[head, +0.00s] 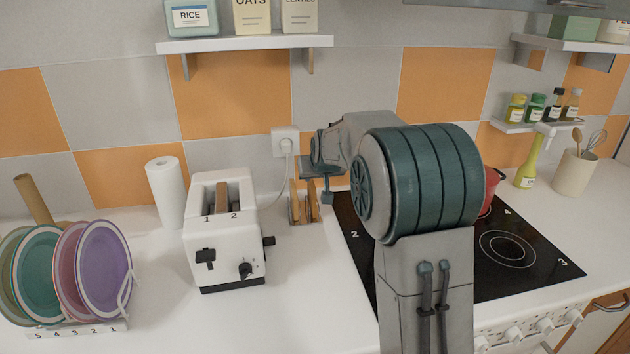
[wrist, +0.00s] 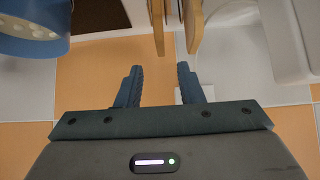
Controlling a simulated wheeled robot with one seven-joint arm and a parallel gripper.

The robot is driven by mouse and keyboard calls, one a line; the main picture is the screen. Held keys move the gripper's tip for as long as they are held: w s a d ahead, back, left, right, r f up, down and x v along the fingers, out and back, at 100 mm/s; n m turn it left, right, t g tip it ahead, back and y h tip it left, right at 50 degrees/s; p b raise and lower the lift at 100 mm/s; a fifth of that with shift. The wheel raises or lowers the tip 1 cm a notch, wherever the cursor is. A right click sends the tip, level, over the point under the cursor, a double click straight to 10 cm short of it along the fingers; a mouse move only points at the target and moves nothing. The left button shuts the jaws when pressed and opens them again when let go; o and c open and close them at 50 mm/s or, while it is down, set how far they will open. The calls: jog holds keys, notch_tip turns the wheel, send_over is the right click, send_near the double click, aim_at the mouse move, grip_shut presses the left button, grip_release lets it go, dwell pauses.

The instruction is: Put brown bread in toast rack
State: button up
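The toast rack (head: 291,217) stands on the counter near the wall, right of the toaster, partly hidden by my gripper. Two tan-brown slices stand upright there, a left slice (head: 296,203) and a right slice (head: 314,206); they also show edge-on in the wrist view, as a left slice (wrist: 158,25) and a right slice (wrist: 193,25). The white toaster (head: 228,235), marked 1 and 2, has a brown slice (head: 221,197) upright in its top. My gripper (head: 318,180) is above the rack. In the wrist view my gripper (wrist: 159,78) is open, with nothing between its fingers.
The black hob (head: 505,270) lies right of the rack, with a red pot (head: 491,188) partly hidden by my arm. A paper roll (head: 166,192) and a plate rack (head: 85,328) stand left. A cord runs from the wall socket (head: 285,141). The front-left counter is clear.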

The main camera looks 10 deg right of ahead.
jog(key=s+f+g, duration=0.2)
jog(key=s+g, duration=0.1)
jog(key=s, duration=1.7)
jog(key=s+f+g, duration=0.2)
jog(key=s+g, duration=0.1)
jog(key=s, duration=1.7)
jog(key=shift+s, duration=0.35)
jog(key=shift+a, duration=0.1)
